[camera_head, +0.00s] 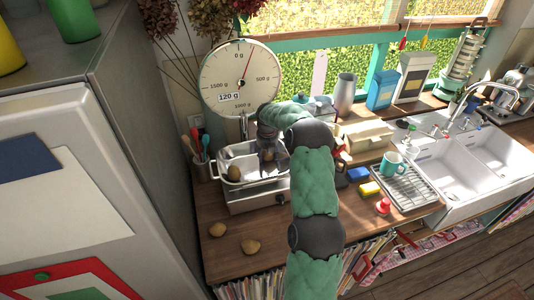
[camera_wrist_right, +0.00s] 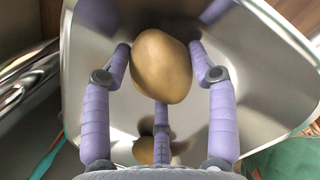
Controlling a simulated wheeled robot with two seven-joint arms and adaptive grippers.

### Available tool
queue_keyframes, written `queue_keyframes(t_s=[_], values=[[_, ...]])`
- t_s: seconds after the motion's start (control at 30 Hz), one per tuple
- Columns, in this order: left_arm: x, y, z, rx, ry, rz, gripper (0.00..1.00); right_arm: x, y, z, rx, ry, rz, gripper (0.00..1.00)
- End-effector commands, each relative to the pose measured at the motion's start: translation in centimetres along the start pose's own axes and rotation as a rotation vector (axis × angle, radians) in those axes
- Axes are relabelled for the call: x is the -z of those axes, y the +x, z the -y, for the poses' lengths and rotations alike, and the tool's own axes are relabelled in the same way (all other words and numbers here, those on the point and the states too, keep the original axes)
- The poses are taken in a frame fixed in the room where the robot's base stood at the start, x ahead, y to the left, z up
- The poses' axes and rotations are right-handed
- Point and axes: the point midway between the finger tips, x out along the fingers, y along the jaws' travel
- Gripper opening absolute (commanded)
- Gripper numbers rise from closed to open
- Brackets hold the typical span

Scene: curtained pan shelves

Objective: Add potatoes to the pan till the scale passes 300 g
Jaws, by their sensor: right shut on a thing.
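The scale (camera_head: 240,78) has a round white dial, and its display reads 120 g. Its metal pan (camera_head: 250,159) sits below the dial with one potato (camera_head: 234,173) at its left side. My right gripper (camera_head: 268,158) is over the pan, shut on a brown potato, which shows large between the fingers in the right wrist view (camera_wrist_right: 162,66). The pan's shiny inside (camera_wrist_right: 90,40) lies behind it, and the other potato (camera_wrist_right: 145,150) shows partly behind a finger. Two more potatoes lie on the counter, one further left (camera_head: 217,229) and one nearer (camera_head: 250,247). My left gripper is out of view.
A utensil cup (camera_head: 202,171) stands left of the pan. A drying rack (camera_head: 408,188) with a teal mug (camera_head: 392,164), sponges and a sink (camera_head: 445,165) are to the right. The front left counter is mostly clear.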

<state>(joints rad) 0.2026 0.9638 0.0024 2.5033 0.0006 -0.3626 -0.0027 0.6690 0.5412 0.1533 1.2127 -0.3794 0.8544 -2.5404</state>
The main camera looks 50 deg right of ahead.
Motion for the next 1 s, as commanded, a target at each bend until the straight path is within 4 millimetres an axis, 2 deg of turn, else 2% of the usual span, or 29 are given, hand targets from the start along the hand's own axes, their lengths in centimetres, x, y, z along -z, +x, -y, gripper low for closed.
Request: queue_keyframes(t_s=[0.2, 0.23, 0.3, 0.33, 0.73, 0.87, 1.0], values=[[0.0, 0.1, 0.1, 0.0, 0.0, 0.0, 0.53, 0.0, 0.3, 0.0, 0.0, 0.0, 0.001, 0.23], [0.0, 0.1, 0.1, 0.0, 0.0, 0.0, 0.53, 0.0, 0.3, 0.0, 0.0, 0.0, 0.001, 0.64], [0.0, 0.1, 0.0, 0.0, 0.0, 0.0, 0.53, 0.0, 0.3, 0.0, 0.0, 0.0, 0.001, 0.84], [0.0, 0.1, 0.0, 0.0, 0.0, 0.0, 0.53, 0.0, 0.3, 0.0, 0.0, 0.0, 0.001, 0.86], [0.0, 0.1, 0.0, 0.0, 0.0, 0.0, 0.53, 0.0, -0.1, 0.0, 0.0, 0.0, 0.0, 0.86], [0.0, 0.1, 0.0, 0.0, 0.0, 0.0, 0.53, -0.1, -1.6, 0.0, -0.001, 0.0, 0.004, 0.86], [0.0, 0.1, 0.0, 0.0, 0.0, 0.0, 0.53, -0.1, -4.3, -0.1, -0.003, 0.0, 0.005, 0.86]])
